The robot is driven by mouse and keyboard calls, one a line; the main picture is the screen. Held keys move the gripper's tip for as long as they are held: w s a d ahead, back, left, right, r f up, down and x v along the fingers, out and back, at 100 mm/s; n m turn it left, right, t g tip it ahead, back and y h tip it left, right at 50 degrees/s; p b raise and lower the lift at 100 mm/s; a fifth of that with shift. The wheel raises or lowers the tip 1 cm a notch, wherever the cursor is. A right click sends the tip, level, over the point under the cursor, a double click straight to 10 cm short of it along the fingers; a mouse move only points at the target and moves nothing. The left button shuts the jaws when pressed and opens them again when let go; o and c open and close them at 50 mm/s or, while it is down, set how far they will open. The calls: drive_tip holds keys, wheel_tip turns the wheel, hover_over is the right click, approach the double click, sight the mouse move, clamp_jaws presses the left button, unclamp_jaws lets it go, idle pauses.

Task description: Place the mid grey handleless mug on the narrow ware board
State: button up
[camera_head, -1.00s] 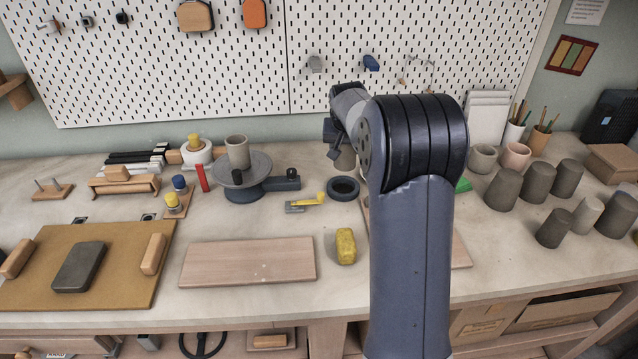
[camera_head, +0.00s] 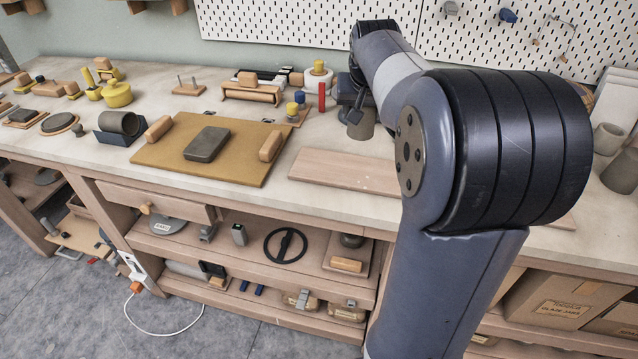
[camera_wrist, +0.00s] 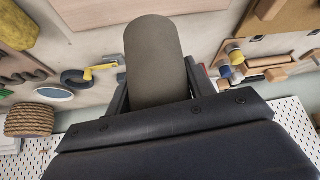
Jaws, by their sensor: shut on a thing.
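A plain grey, handleless mug (camera_wrist: 155,60) is between the fingers of my gripper (camera_wrist: 157,85) in the wrist view, and the gripper is shut on it. In the head view the mug (camera_head: 362,125) shows below my gripper (camera_head: 354,104), partly hidden by the arm. It appears held above the bench. A pale wooden board (camera_head: 335,170) lies flat and bare near the bench's front edge, and it also shows at the top of the wrist view (camera_wrist: 90,12). The edge of another board (camera_head: 566,221) shows to the right behind my arm. I cannot tell which is the narrow one.
A tan work mat (camera_head: 175,160) with a dark grey block and wooden handles lies left of the board. A red upright (camera_head: 321,97) and yellow-topped pots stand behind. Grey mugs (camera_head: 622,172) stand at right.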

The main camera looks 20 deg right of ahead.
sight(357, 131)
drive_tip(key=f, duration=0.5)
drive_tip(key=shift+s+a+f+b, duration=0.1)
drive_tip(key=shift+a+b, duration=0.2)
drive_tip(key=shift+a, duration=0.1)
drive_tip(key=shift+f, duration=2.4)
drive_tip(key=shift+f, duration=0.1)
drive_tip(key=shift+f+b, duration=0.15)
drive_tip(key=shift+b, duration=0.2)
drive_tip(key=o, duration=1.1)
drive_tip(key=shift+o, duration=0.2)
